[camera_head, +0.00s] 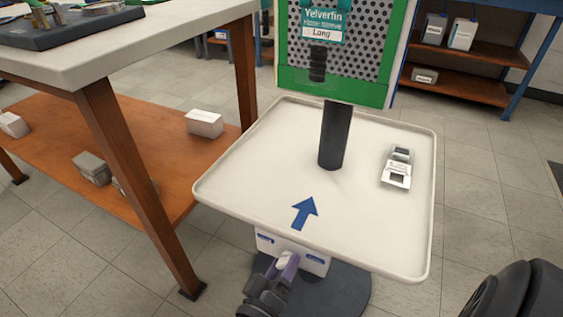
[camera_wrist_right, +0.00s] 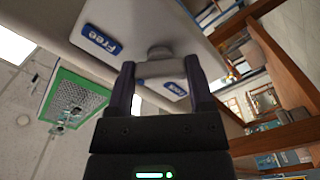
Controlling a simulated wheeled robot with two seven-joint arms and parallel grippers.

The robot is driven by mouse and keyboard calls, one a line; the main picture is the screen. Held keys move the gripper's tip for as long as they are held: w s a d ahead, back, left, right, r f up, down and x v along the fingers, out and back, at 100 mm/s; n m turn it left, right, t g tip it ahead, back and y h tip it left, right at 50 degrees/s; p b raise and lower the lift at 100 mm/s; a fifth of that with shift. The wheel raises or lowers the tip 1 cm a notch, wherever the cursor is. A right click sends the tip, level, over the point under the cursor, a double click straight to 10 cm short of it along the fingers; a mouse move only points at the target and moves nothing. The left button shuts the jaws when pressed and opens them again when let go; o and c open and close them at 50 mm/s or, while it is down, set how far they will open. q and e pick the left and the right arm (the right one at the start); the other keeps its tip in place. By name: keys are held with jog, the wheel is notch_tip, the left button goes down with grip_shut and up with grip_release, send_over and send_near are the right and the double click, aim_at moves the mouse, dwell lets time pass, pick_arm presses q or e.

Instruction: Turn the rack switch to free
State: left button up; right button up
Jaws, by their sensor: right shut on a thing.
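The rack switch sits on the front of a white box (camera_head: 318,264) under the rack's tray. My right gripper (camera_head: 287,262) reaches it from below in the head view. In the right wrist view, the switch's grey knob (camera_wrist_right: 160,53) and handle lie between the fingertips of my right gripper (camera_wrist_right: 160,70), which is shut on it. A blue label reading "Free" (camera_wrist_right: 102,40) is left of the knob there. A second blue label (camera_wrist_right: 175,89) is partly hidden, its text unclear. Which way the switch points is hard to tell. My left gripper is not in view.
The white tray (camera_head: 250,190) bears a blue arrow (camera_head: 305,212), a dark post (camera_head: 334,135) and a small white device (camera_head: 397,172). A green-framed panel (camera_head: 340,85) stands above. A wooden-legged workbench (camera_head: 130,45) is close on the left.

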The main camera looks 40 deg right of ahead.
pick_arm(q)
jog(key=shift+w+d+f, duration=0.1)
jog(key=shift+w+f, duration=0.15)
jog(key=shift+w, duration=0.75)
pick_arm(e)
jog(key=shift+m, duration=0.7)
jog(key=o, duration=1.2)
jog(key=shift+o, duration=0.2)
pick_arm(q)
jog(key=shift+b, duration=0.3)
